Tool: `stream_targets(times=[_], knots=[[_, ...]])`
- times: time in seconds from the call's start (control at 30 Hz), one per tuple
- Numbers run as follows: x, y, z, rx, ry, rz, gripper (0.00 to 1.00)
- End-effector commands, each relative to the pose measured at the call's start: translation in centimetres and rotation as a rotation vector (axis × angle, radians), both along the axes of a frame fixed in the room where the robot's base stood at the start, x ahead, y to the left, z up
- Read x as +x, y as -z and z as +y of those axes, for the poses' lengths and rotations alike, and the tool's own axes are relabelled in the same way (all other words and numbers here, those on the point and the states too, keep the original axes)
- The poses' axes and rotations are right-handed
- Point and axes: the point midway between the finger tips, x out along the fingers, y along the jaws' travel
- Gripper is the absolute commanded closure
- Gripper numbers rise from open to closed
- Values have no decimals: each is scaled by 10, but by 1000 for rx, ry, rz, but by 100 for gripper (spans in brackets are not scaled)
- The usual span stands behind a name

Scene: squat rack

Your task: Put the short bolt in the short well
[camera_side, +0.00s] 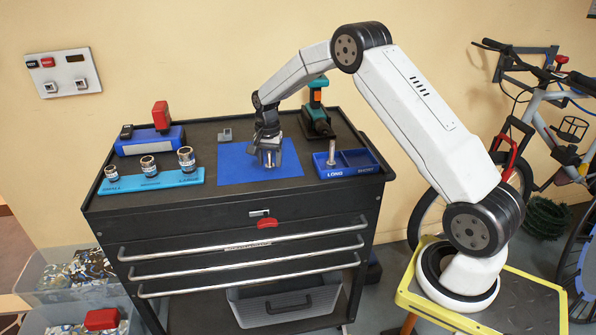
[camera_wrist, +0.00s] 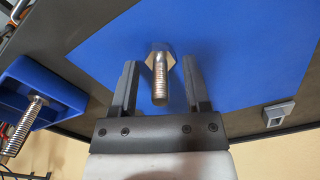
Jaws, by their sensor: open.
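The short bolt (camera_wrist: 161,88), silver with a hex head, is on the blue mat (camera_side: 232,167). In the side view the bolt (camera_side: 269,160) is partly hidden by my gripper (camera_side: 268,152). In the wrist view my open gripper (camera_wrist: 160,72) has one finger on each side of the bolt, with gaps visible. The blue two-well tray (camera_side: 349,172) stands right of the mat. Its left well, marked LONG, holds an upright bolt (camera_side: 331,152). The short well (camera_side: 360,159), at its right, looks empty.
A light-blue rail with several sockets (camera_side: 148,167) and a dark-blue block with a red item (camera_side: 161,116) stand at the left. A teal drill (camera_side: 317,112) stands behind the tray. A small grey block (camera_side: 225,135) sits behind the mat. The mat's left half is clear.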

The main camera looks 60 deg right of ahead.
Motion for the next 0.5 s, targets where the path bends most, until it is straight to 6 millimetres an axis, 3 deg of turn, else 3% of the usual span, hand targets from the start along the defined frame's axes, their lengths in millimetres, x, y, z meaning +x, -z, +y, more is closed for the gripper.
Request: stream_targets(times=[0.47, 0.5], knots=[[0, 0, 0, -1, 0, -1, 40], [0, 0, 0, -1, 0, -1, 49]])
